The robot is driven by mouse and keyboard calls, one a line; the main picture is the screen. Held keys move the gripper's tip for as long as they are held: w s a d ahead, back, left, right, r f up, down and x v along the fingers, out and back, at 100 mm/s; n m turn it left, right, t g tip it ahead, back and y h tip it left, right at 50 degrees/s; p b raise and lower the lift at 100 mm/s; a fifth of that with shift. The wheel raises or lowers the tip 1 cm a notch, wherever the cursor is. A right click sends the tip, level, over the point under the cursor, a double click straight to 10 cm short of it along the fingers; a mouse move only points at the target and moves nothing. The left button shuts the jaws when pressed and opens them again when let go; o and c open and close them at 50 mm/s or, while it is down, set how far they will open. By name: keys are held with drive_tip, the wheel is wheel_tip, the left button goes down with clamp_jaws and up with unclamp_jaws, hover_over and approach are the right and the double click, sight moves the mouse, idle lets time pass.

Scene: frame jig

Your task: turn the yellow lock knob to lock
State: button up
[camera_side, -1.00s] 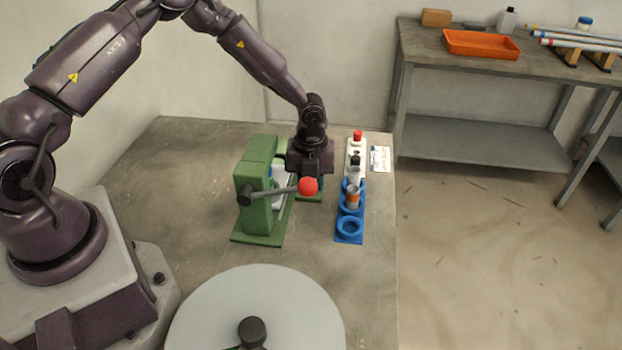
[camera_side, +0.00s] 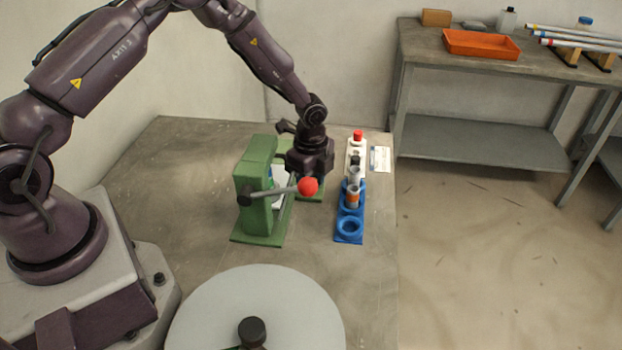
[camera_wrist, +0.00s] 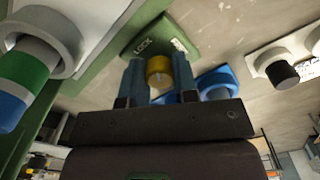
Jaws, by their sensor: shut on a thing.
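The yellow lock knob (camera_wrist: 159,72) sits between the two fingers of my gripper (camera_wrist: 159,80) in the wrist view, and the gripper is shut on it. The knob is on a green base plate (camera_wrist: 150,32) with small white labels beside it, one seeming to read "LOCK". In the side view my gripper (camera_side: 310,175) is low beside the green frame jig (camera_side: 258,185). Its fingertips and the knob are hidden there behind the hand and the lever's red ball.
A lever with a red ball (camera_side: 308,186) sticks out from the jig, close in front of my gripper. A blue holder (camera_side: 350,238) with several parts stands just to the right. A round grey disc (camera_side: 215,310) is at the front. An orange tray (camera_side: 480,44) is on the back bench.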

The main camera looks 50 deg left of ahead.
drive_tip(key=n, duration=0.6)
drive_tip(key=shift+n, duration=0.3)
idle(0.4)
drive_tip(key=o, duration=0.9)
wheel_tip(320, 180, up, 13)
drive_tip(key=shift+r, duration=0.1)
